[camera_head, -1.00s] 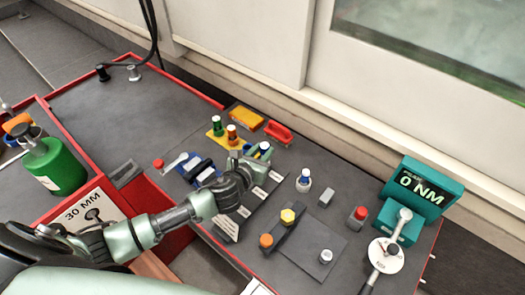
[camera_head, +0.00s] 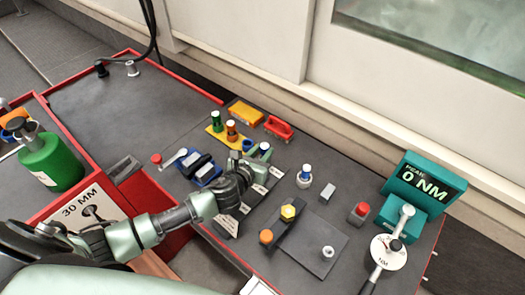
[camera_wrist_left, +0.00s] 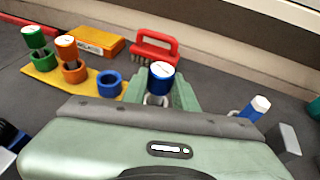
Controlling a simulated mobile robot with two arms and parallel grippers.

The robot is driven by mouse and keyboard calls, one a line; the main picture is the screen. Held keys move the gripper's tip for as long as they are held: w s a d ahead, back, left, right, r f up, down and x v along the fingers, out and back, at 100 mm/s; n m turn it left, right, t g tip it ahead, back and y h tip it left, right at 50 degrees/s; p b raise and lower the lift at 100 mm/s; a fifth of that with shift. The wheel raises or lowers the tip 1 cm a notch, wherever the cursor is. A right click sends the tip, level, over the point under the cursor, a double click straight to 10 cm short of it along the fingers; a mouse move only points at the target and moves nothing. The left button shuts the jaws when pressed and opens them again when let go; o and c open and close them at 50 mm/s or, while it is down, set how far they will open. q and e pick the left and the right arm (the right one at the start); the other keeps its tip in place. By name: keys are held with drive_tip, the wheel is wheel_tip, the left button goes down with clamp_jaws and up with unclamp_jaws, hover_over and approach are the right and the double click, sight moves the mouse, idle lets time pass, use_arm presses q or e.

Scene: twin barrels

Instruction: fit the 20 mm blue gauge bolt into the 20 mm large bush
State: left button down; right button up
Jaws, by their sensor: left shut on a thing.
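My left gripper (camera_head: 256,153) is shut on the blue gauge bolt (camera_head: 265,147). In the left wrist view the bolt's blue head (camera_wrist_left: 161,77) with a pale top stands upright between the green fingertips (camera_wrist_left: 157,94). A pale ring or shank shows below the head; its lower end is hidden by the gripper. An empty blue bush (camera_wrist_left: 109,83) sits at the near right end of the yellow plate (camera_wrist_left: 45,82), left of the held bolt and apart from it. I cannot tell any bush's size from its markings. My right gripper is not in view.
Green (camera_wrist_left: 33,38) and orange (camera_wrist_left: 66,50) bolts stand over their bushes on the plate. A red-handled brush (camera_wrist_left: 155,47) and a yellow box (camera_wrist_left: 95,41) lie behind. Another blue-and-white piece (camera_head: 306,172) stands to the right. A teal torque meter (camera_head: 418,190) is farther right.

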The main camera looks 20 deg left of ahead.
use_arm(q)
drive_tip(key=shift+f+b, duration=0.55)
drive_tip(key=shift+f, duration=0.3)
drive_tip(key=c, duration=1)
unclamp_jaws()
drive_tip(key=shift+c, duration=0.2)
drive_tip(key=shift+f, duration=0.1)
drive_tip(key=v, duration=0.7)
drive_tip(key=shift+s+r, duration=0.2)
drive_tip(key=shift+s, duration=0.15)
